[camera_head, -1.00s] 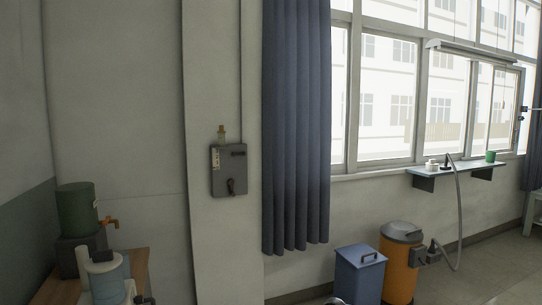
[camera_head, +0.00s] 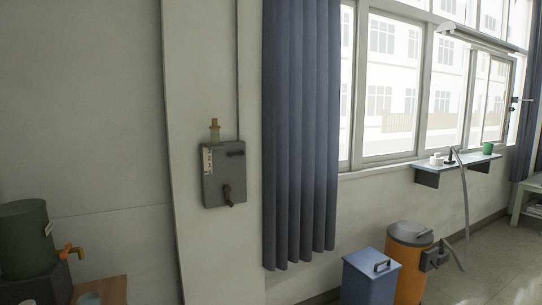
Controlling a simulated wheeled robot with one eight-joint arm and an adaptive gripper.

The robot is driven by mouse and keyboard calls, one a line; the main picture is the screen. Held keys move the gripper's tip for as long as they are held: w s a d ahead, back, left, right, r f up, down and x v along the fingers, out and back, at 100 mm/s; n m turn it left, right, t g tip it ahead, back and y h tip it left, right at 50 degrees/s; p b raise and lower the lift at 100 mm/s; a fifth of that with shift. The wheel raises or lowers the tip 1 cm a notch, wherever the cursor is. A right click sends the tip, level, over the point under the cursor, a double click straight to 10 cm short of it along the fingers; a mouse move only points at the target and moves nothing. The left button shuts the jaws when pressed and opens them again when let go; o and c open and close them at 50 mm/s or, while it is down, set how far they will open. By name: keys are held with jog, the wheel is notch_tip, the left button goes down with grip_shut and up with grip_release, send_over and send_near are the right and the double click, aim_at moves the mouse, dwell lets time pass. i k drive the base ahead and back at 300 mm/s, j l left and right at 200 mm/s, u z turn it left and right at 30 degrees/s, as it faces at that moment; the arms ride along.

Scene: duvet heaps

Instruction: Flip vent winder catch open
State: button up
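A grey wall box (camera_head: 224,175) is mounted on the pale pillar left of the curtain, likely the vent winder. It has a small dark lever (camera_head: 236,153) at its upper right and a dark crank-like handle (camera_head: 228,196) low on its front. A pale label strip (camera_head: 208,161) runs down its upper left. My gripper is not in view.
A dark blue curtain (camera_head: 300,135) hangs just right of the box. A blue bin (camera_head: 369,278) and an orange bin (camera_head: 409,262) stand on the floor at right. A green urn (camera_head: 27,238) with an orange tap (camera_head: 69,252) is at lower left. A shelf (camera_head: 456,168) sits under the windows.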

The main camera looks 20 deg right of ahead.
aim_at(242, 154)
jog(key=i+j+z, duration=0.1)
jog(key=i, duration=0.4)
jog(key=i+j+z, duration=0.1)
jog(key=i+j, duration=0.2)
jog(key=i, duration=0.15)
